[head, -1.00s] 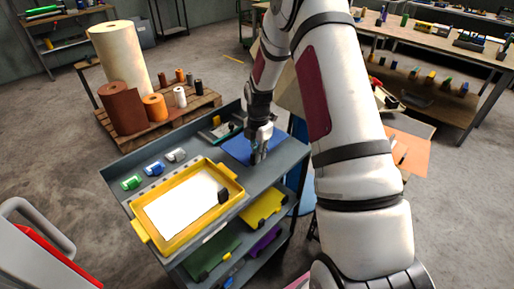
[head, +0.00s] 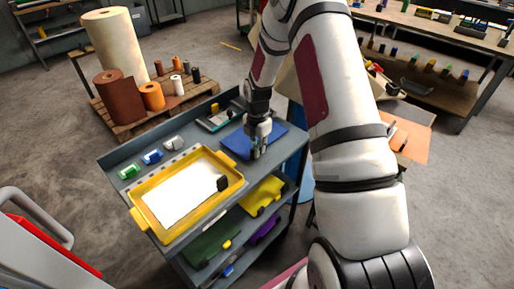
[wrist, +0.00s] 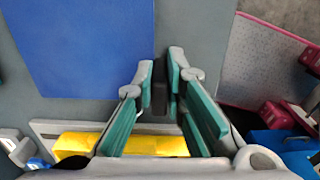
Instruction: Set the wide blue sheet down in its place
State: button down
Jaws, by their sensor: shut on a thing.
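The wide blue sheet (head: 236,143) is flat over the right part of the grey cart's top (head: 160,147), and its large blue face fills the upper left of the wrist view (wrist: 75,45). My gripper (head: 257,153) points down at the sheet. In the wrist view its fingertips (wrist: 160,90) are close together at the sheet's lower right corner, with a small dark piece between them. The gripper is shut on the sheet there, though the grip itself is mostly hidden. I cannot tell whether the sheet touches the cart top.
A yellow tray (head: 140,215) with a white sheet and black block stands left of the blue sheet. A yellow sheet (head: 262,195) lies on the shelf below. A pallet (head: 130,125) with rolls stands behind.

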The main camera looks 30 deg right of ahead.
jog(key=shift+f, duration=0.6)
jog(key=c, duration=1.6)
grip_release()
jog(key=shift+o, duration=0.2)
notch_tip(320, 180, up, 12)
jog(key=shift+s+r, duration=0.1)
jog(key=s+a+r+m+t+h, duration=0.1)
jog(key=s+a+r+m, duration=0.35)
jog(key=r, duration=0.45)
jog(key=s+a+r+m+t, duration=0.1)
jog(key=s+a+r+m, duration=0.35)
jog(key=r, duration=0.45)
jog(key=s+a+r+m+t, duration=0.1)
jog(key=s+a+r+m, duration=0.2)
jog(key=s+m, duration=0.3)
jog(key=s+a+r+m+t+y, duration=0.1)
jog(key=s+m, duration=0.5)
jog(key=s, duration=0.6)
notch_tip(320, 180, up, 3)
jog(key=shift+s+a+t, duration=0.25)
jog(key=shift+a+t, duration=0.35)
jog(key=shift+a, duration=0.6)
